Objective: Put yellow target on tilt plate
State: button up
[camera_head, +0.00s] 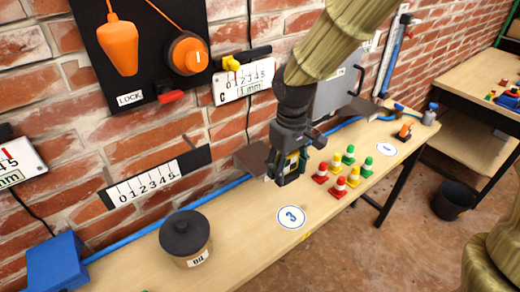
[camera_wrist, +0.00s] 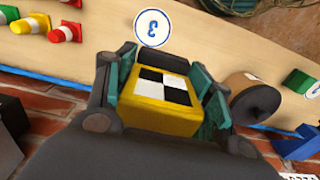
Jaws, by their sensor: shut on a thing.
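The yellow target (camera_wrist: 160,88) is a yellow block with a black-and-white checkered face. My gripper (camera_wrist: 165,100) is shut on it, with teal finger pads on both sides in the wrist view. In the head view my gripper (camera_head: 286,172) holds the yellow target (camera_head: 293,160), mostly hidden by the fingers, above the workbench near the wall. A flat brown plate (camera_head: 252,158) sticks out just left of my gripper, and another brown plate (camera_head: 364,107) is farther right. I cannot tell which one is the tilt plate.
The workbench (camera_head: 245,215) bears a round "3" marker (camera_head: 291,217), several small cones (camera_head: 341,187), a lidded oil pot (camera_head: 186,240) and a blue box (camera_head: 57,262). A blue hose (camera_head: 215,193) runs along the wall. Bare bench lies between pot and marker.

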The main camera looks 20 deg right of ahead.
jog(key=p, duration=0.4)
send_over(262, 160)
jog(key=shift+w+f, duration=0.1)
jog(key=shift+f, duration=0.55)
jog(key=shift+f+p, duration=0.5)
jog(key=shift+f, duration=1.25)
jog(key=shift+f, duration=0.15)
jog(key=o, duration=1.1)
jog(key=shift+o, duration=0.2)
notch_tip(262, 160, up, 12)
jog(key=b, duration=0.2)
